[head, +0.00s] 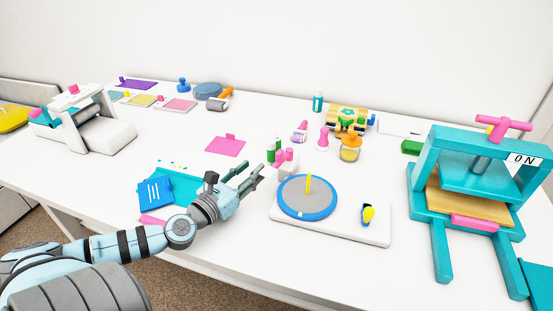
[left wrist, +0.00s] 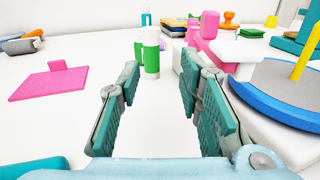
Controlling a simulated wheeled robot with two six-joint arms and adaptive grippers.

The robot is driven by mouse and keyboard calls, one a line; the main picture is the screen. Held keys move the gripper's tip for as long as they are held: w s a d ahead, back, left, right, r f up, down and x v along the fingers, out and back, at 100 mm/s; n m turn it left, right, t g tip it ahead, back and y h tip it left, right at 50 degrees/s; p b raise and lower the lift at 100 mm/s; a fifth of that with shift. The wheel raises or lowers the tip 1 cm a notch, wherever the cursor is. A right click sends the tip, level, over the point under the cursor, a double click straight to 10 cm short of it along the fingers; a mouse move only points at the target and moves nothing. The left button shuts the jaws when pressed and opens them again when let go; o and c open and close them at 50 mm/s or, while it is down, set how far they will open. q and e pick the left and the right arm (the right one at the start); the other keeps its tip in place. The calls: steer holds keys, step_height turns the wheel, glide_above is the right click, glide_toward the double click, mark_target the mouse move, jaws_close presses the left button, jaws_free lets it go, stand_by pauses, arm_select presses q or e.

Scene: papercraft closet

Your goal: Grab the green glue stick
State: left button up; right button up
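The green glue stick (head: 271,151), green with a white section, stands upright on the white table near the middle of the head view. In the left wrist view the glue stick (left wrist: 151,58) stands beyond the fingertips, with a white top and green lower body. My left gripper (head: 257,173) is open and empty, its fingers pointing toward the stick and still apart from it. In the left wrist view the gap between the fingers (left wrist: 160,76) is clear. Another green item partly shows behind the stick. My right gripper is not in view.
A pink sheet (head: 226,145) lies to the left. A teal press (head: 470,195) stands at right. The table before the stick is clear.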

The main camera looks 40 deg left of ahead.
mark_target(268, 148)
arm_select(q)
steer(key=shift+y, duration=0.3)
steer(key=w, duration=0.2)
steer(key=w+a, duration=0.1)
steer(key=w, duration=0.1)
steer(key=w+p, duration=0.1)
steer(key=shift+w+a+r, duration=0.2)
steer(key=shift+w+a, duration=0.1)
steer(key=shift+w, duration=0.5)
steer(key=shift+w+p, duration=0.35)
steer(key=w+p, duration=0.2)
steer(key=p, duration=0.1)
steer(key=w+r+p, duration=0.1)
steer(key=w, duration=0.1)
steer(key=shift+a+p, duration=0.25)
steer(key=shift+p, duration=0.05)
steer(key=shift+w+f, duration=0.15)
steer(key=shift+w, duration=0.2)
steer(key=shift+f, duration=0.25)
jaws_close()
